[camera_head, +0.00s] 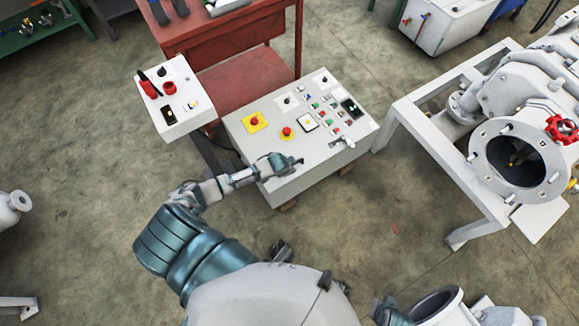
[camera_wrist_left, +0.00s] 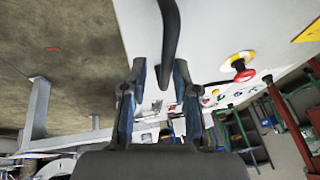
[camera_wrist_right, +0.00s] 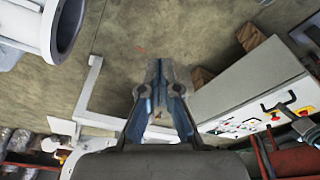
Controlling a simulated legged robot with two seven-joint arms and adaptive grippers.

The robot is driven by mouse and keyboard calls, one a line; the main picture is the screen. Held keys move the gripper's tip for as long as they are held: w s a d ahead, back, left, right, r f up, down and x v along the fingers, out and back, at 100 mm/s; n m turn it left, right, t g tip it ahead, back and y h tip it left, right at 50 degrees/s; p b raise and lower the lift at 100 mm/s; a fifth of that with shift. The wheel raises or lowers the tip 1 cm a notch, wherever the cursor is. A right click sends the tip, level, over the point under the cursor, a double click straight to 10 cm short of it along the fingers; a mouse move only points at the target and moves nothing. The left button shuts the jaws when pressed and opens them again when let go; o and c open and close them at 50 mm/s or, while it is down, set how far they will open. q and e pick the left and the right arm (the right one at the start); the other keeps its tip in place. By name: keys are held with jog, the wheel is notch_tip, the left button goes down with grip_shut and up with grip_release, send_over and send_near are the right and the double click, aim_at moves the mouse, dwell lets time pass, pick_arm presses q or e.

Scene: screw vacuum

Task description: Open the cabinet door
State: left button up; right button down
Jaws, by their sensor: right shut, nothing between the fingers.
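The cabinet (camera_head: 285,175) is a pale grey control box with a sloped panel of buttons, in the middle of the head view. Its face also fills the upper middle of the left wrist view (camera_wrist_left: 250,30). A black bar handle (camera_wrist_left: 170,30) stands out from this face. My left gripper (camera_wrist_left: 160,72) is open, with the handle's end seen between its spread fingers; I cannot tell whether they touch it. In the head view my left gripper (camera_head: 290,161) is over the cabinet's front part. My right gripper (camera_wrist_right: 158,66) is shut and empty, apart from the cabinet (camera_wrist_right: 245,85).
A smaller white control box (camera_head: 175,100) stands left of the cabinet, before a red workbench (camera_head: 245,75). A white frame (camera_head: 440,150) with pipes and a round flange (camera_head: 520,160) is on the right. Concrete floor (camera_head: 100,200) is clear at left.

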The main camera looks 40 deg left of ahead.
pick_arm(q)
jog(key=shift+s+d, duration=0.1)
jog(key=shift+d, duration=0.1)
grip_shut()
jog(key=shift+s+a+f, duration=0.15)
jog(key=shift+a+f, duration=0.1)
jog(key=shift+a, duration=0.2)
jog(key=shift+s+a+f, duration=0.1)
jog(key=shift+s+a, duration=0.05)
jog(key=shift+a, duration=0.4)
jog(key=shift+r+p, duration=0.3)
jog(key=shift+c, duration=1.1)
grip_release()
jog(key=shift+d, duration=0.25)
jog(key=o, duration=0.7)
jog(key=shift+d+r, duration=0.15)
jog(key=shift+w+a, duration=0.25)
jog(key=shift+a, duration=0.25)
jog(key=shift+a+v, duration=0.2)
jog(key=shift+v, duration=2.7)
jog(key=shift+a+v, duration=0.2)
jog(key=shift+v, duration=2.7)
pick_arm(e)
jog(key=shift+w+a+f, duration=0.3)
jog(key=shift+a+f, duration=0.45)
jog(key=shift+a, duration=0.1)
